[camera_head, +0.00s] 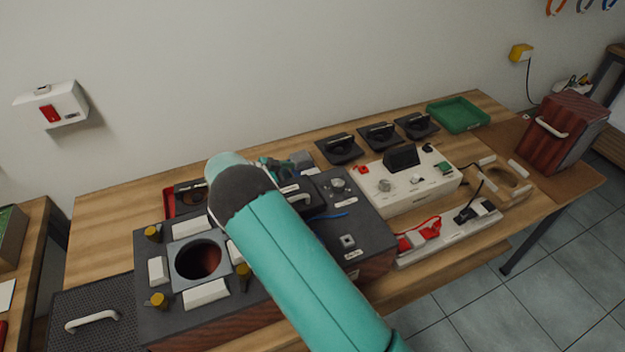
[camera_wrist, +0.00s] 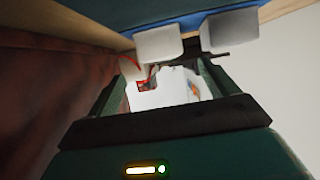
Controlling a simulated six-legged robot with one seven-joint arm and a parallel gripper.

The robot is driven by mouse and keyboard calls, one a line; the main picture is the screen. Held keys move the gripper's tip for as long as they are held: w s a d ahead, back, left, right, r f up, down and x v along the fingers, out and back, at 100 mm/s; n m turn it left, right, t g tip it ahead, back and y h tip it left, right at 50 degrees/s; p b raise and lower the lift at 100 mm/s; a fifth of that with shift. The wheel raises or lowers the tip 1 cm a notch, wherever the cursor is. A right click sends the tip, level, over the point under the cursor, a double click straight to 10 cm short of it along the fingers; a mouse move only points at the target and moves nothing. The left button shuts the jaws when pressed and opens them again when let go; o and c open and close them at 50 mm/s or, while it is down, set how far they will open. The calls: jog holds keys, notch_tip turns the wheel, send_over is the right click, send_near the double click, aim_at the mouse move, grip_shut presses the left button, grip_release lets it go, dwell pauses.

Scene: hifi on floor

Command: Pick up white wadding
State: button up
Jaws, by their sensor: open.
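No piece that I can identify surely as white wadding shows. White blocks (camera_head: 206,293) lie around the round hole of the dark box in the head view; I cannot tell if any is wadding. My gripper (camera_wrist: 194,36) is open, its two pale grey fingertips apart near a blue surface in the wrist view. A white patch (camera_wrist: 170,90) shows through the gripper frame; what it is remains unclear. In the head view my teal arm reaches over the dark box and hides much of the gripper.
The dark box (camera_head: 345,205) stands on the wooden bench. To its right are a white control box (camera_head: 405,190), a power strip (camera_head: 450,232), black stands (camera_head: 340,148) and a green tray (camera_head: 458,114). A red-brown box (camera_head: 565,128) stands at the right end. A wall is close behind.

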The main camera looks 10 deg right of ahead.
jog(key=x, duration=0.5)
jog(key=shift+w+d, duration=0.15)
jog(key=shift+w, duration=0.05)
jog(key=shift+c, duration=0.4)
jog(key=shift+r, duration=0.1)
jog(key=c, duration=1)
